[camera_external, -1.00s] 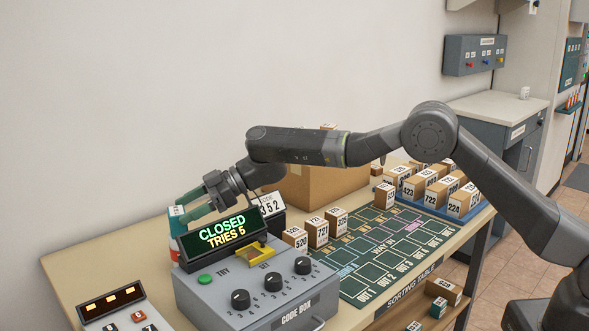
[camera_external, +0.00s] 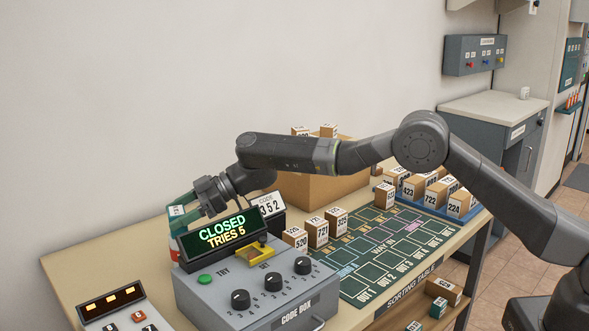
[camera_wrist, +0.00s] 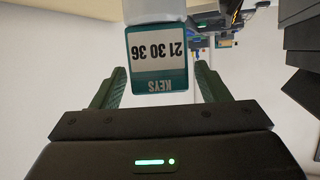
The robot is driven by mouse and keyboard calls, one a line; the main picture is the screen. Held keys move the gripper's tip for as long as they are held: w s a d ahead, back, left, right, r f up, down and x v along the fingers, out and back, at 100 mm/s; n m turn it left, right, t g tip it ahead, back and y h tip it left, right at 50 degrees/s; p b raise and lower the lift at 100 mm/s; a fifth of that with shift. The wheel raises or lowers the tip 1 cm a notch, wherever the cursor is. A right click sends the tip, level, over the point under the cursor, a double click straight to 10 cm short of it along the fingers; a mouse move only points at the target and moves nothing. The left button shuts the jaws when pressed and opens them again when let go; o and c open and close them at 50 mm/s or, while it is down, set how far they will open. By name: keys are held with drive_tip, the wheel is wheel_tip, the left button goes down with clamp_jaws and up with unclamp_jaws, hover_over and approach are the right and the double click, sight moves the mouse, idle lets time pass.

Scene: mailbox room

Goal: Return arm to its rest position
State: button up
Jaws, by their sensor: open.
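My arm reaches from the right across the sorting table (camera_external: 75,262). My gripper (camera_external: 181,206), with green fingers, is at the left behind the code box (camera_external: 245,296), whose display reads CLOSED, TRIES 5. In the wrist view my gripper (camera_wrist: 160,92) is open. A white and teal container labelled KEYS 21 30 36 (camera_wrist: 157,50) appears upside down in line with the gap between its fingers. I cannot tell whether they touch it.
A code sign (camera_external: 268,206) stands close to my gripper. A cardboard box (camera_external: 322,187) is behind my forearm. Numbered boxes (camera_external: 317,231) stand by the green sorting mat (camera_external: 366,290). A blue tray (camera_external: 470,212) holds more boxes at the right. A keypad (camera_external: 125,308) is at the front left.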

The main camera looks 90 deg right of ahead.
drive_tip(key=b+v, duration=0.4)
drive_tip(key=v, duration=0.8)
drive_tip(key=p+x, duration=0.4)
drive_tip(key=x, duration=0.8)
drive_tip(key=shift+w+a+f, duration=0.1)
drive_tip(key=shift+w+a, duration=0.05)
drive_tip(key=shift+w, duration=0.15)
wheel_tip(320, 180, up, 10)
drive_tip(key=shift+f+b, duration=0.1)
drive_tip(key=shift+b, duration=0.5)
drive_tip(key=s+a+r+m+h+b, duration=0.1)
drive_tip(key=s+a+r+m+h, duration=0.15)
drive_tip(key=s+a, duration=1.35)
drive_tip(key=s+a+f+m+t+h, duration=0.1)
drive_tip(key=s+a+f+h, duration=0.1)
drive_tip(key=s, duration=0.9)
drive_tip(key=shift+s+f+m+b, duration=0.25)
drive_tip(key=shift+f+m+b, duration=0.05)
drive_tip(key=shift+f+m, duration=0.05)
drive_tip(key=shift+h, duration=0.25)
